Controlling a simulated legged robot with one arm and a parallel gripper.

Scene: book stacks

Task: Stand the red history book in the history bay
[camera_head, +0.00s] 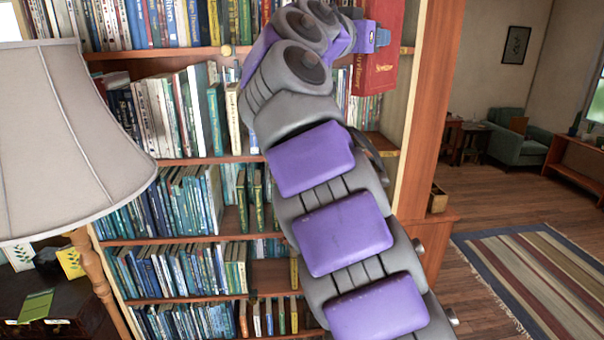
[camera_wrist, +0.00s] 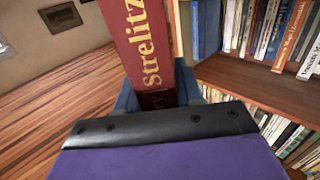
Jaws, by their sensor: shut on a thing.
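The red book (camera_head: 382,60) is upright in front of the right end of the bookcase, near the upper shelves, with yellow lettering on it. In the wrist view the red book (camera_wrist: 143,45) shows large yellow letters reading "Strelitz". My gripper (camera_head: 376,38) is shut on it. In the wrist view the blue fingers of my gripper (camera_wrist: 156,92) are on either side of the book's lower part. The bookcase (camera_head: 120,55) has several shelves of books. I cannot tell which bay is the history one; its label is not readable.
A lampshade (camera_head: 65,140) stands close at the left, in front of the shelves. The bookcase's right side panel (camera_head: 430,100) is beside the held book. A green armchair (camera_head: 520,140) and a striped rug (camera_head: 540,275) lie in the room to the right, with bare floor between.

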